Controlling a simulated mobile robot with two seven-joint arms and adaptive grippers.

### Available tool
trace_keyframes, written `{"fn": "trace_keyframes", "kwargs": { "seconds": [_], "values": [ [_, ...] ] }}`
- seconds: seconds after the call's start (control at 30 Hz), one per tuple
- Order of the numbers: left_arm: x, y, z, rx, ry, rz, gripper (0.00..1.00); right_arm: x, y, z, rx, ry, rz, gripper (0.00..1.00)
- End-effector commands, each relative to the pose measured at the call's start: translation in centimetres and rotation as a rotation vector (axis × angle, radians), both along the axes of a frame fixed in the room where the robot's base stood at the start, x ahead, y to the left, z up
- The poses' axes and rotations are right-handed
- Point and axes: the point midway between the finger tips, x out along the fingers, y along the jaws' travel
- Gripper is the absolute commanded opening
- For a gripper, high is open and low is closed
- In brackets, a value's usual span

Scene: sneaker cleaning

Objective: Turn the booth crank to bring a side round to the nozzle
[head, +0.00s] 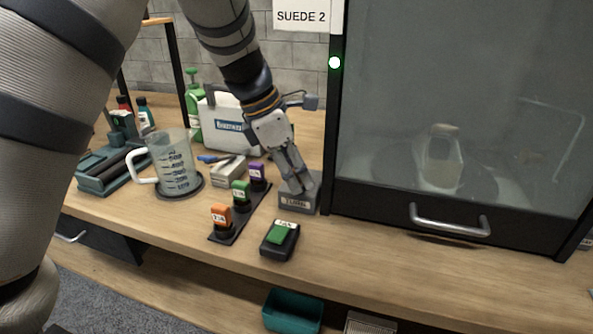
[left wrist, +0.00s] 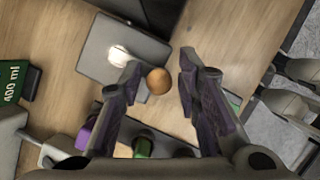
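The booth (head: 420,212) stands at the right with a glass front and a metal handle bar. Inside, a pale sneaker (head: 443,160) shows dimly through the hazy glass on a round turntable. The grey crank box (head: 298,203), labelled TURN, sits just left of the booth. My left gripper (head: 297,187) points down over this box and hides most of the crank. In the left wrist view, the fingers of my left gripper (left wrist: 160,68) are apart. The round wooden crank knob (left wrist: 158,80) shows between them, nearer one finger.
A black box with a green button (head: 278,233) is in front. A measuring jug (head: 175,165) and a white case (head: 222,130) stand farther left.

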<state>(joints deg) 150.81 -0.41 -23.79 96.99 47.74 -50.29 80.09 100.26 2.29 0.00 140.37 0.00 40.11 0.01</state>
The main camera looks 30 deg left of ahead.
Motion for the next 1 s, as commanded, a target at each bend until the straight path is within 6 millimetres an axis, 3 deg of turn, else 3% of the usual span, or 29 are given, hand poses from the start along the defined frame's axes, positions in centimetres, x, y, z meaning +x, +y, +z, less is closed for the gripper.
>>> {"fn": "trace_keyframes", "kwargs": {
  "seconds": [0.03, 0.1, 0.57, 1.0],
  "values": [
    [0.0, 0.0, 0.0, 0.000, 0.000, 0.000, 0.13, 0.0, 0.0, 0.0, 0.000, 0.000, 0.000, 0.00],
    [0.0, 0.0, 0.0, 0.000, 0.000, 0.000, 0.00, 0.0, 0.0, 0.0, 0.000, 0.000, 0.000, 0.00],
    [0.0, 0.5, 0.0, 0.000, 0.000, -0.074, 0.00, 0.0, 0.0, 0.0, 0.000, 0.000, 0.000, 0.00],
    [0.1, 2.4, -0.2, 0.000, 0.001, -0.446, 0.00, -0.4, 0.0, -0.4, 0.000, 0.016, 0.000, 0.00]
  ]
}}
